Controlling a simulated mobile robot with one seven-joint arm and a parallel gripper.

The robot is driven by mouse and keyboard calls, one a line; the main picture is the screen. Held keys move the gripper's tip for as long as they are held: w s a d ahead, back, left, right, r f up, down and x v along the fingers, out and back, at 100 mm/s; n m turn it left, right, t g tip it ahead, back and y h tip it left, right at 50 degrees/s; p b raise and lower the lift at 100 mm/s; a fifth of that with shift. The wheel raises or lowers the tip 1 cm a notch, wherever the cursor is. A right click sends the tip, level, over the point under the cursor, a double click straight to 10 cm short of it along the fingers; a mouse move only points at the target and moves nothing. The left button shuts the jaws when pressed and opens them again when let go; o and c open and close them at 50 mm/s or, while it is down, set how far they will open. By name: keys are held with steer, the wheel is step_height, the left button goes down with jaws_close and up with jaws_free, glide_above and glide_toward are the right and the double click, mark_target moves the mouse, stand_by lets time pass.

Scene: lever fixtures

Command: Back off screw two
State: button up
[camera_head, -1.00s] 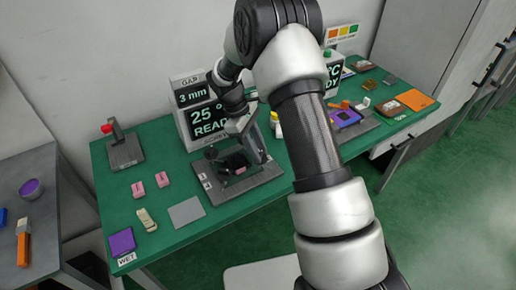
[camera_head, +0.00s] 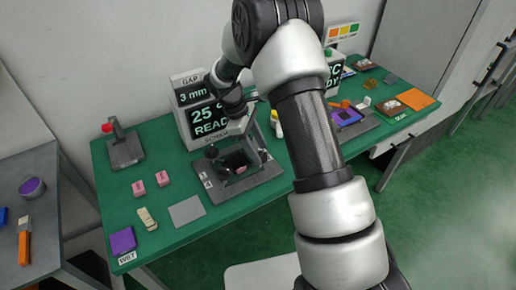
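A dark fixture (camera_head: 248,184) with an upright frame and small round black knobs stands on the green bench, in front of a display unit. A pink block (camera_head: 241,169) shows inside it. My gripper (camera_head: 243,128) is over the top of the fixture's frame, near the word "SCREW" on the display. Its fingers are too small and partly hidden, so whether they are open, or touch a screw, is unclear.
The display unit (camera_head: 190,117) reads "GAP 3 mm", "25 °" and "READY". Two pink blocks (camera_head: 151,182), a beige piece (camera_head: 147,217), a grey plate (camera_head: 187,211) and a purple block (camera_head: 122,240) lie left of the fixture. A red-knobbed lever (camera_head: 122,148) stands at the back left.

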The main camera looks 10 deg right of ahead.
steer(key=v, duration=1.7)
steer(key=shift+r+p, duration=0.2)
steer(key=shift+p, duration=0.2)
steer(key=shift+a, duration=0.1)
steer(key=s+d+r+m+t+y+p, duration=0.1)
steer(key=s+d+r+m+t, duration=0.15)
steer(key=s+r, duration=0.45)
steer(key=s+d+r+m+t+y+p, duration=0.1)
steer(key=s+d+r+m+p, duration=0.2)
steer(key=r, duration=0.5)
steer(key=s+r+m+t+y, duration=0.1)
steer(key=s+m+t, duration=0.1)
steer(key=s, duration=0.7)
steer(key=s+r+m+t+y+p, duration=0.1)
steer(key=s+r+m+t, duration=0.1)
steer(key=s+m, duration=0.3)
steer(key=s+d, duration=0.1)
steer(key=s, duration=0.3)
